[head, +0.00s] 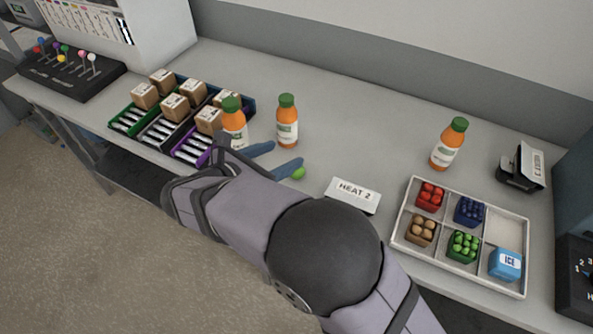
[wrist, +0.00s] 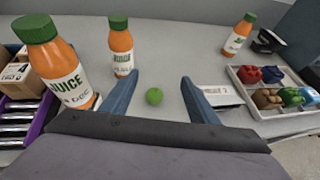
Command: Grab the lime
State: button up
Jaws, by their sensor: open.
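The lime (head: 298,173) is a small green ball on the grey table. In the wrist view the lime (wrist: 154,96) lies between the two blue fingers, nearer the left one, with clear space on both sides. My gripper (head: 276,158) is open and empty. It also shows in the wrist view (wrist: 159,82), with its fingers spread apart. In the head view the lime is beside the tip of the nearer finger, partly covered by it. I cannot tell the exact height of the fingers above the table.
Orange juice bottles (head: 287,121) (wrist: 121,46) stand close behind and left of my gripper, with another at right (head: 447,144). Coloured bins with boxes (head: 150,133) stand at left.

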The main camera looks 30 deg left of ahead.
send_near(297, 171)
jog(key=w+f, duration=0.2)
jog(key=w, duration=0.1)
jog(key=shift+w+f, duration=0.25)
jog(key=shift+f, duration=0.1)
jog(key=shift+p+x, duration=0.75)
jog(key=shift+x, duration=0.7)
jog(key=shift+p+x, duration=0.85)
jog(key=shift+x, duration=1.3)
jog(key=shift+w+a+r, duration=0.1)
jog(key=shift+c, duration=0.3)
jog(key=c, duration=1.1)
